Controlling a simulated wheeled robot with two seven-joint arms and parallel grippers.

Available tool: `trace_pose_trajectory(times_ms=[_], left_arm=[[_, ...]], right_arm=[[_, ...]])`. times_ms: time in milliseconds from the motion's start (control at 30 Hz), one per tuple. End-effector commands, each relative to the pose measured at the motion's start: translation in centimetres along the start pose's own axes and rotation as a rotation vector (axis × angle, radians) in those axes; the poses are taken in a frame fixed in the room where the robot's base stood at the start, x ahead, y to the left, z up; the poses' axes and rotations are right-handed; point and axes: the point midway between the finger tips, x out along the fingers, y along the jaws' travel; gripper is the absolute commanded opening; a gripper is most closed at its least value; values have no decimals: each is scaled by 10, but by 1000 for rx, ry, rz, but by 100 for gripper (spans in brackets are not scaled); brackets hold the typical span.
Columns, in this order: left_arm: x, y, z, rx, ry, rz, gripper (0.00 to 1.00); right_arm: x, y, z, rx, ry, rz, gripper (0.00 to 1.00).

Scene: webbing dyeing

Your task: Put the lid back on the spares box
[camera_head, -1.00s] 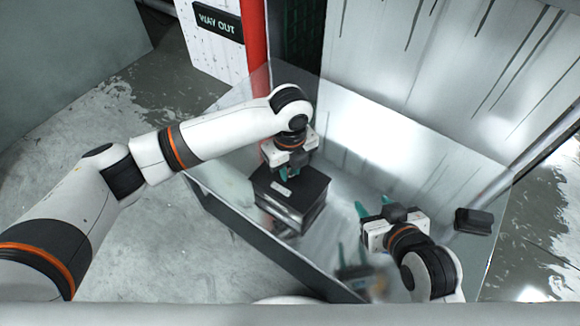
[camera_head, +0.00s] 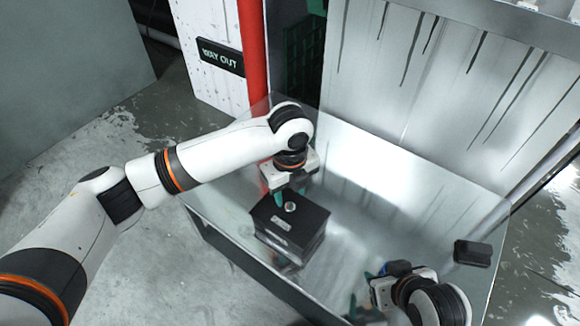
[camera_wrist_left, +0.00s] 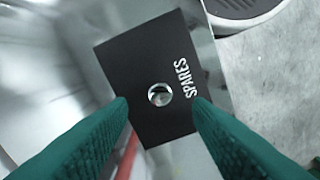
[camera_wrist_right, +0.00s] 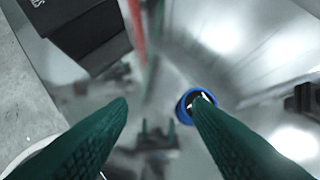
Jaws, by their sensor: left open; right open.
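The black spares box (camera_head: 292,245) stands on the shiny metal table. Its black lid (camera_head: 278,223) lies on top of it, with a pale label and a round shiny knob (camera_head: 290,207). In the left wrist view the lid (camera_wrist_left: 125,65) reads SPARES, and the knob (camera_wrist_left: 160,94) shows between and beyond the fingertips. My left gripper (camera_head: 291,196) is open and empty just above the lid, apart from the knob. My right gripper (camera_wrist_right: 160,104) is open and empty over the table, right of the box in the head view. Whether the lid is fully seated is hard to tell.
A blue-rimmed round item (camera_wrist_right: 185,104) is beside my right gripper's finger, partly hidden by it. A small black block (camera_head: 473,253) lies at the table's right. A red post (camera_head: 252,55) stands behind the table. The middle of the table is clear.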

Motion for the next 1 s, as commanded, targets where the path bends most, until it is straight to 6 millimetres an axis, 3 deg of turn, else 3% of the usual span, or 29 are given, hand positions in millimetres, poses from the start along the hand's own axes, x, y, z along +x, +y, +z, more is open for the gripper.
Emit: trace_pose_trajectory(times_ms=[167, 300, 500, 800, 1000], left_arm=[[-30, 0, 0, -1, 1, 0, 46], [-56, 0, 0, 1, 1, 0, 46], [-72, 0, 0, 0, 0, -1, 46], [-70, 0, 4, -11, -8, 7, 46], [-41, 0, 45, -193, -111, 122, 46]], right_arm=[[-16, -5, -38, 7, 212, -11, 46], [-26, -6, -45, 9, 269, -13, 46], [-28, -6, -42, 9, 263, -13, 46], [-28, -6, -42, 9, 262, -13, 46], [-28, -6, -42, 9, 262, -13, 46]])
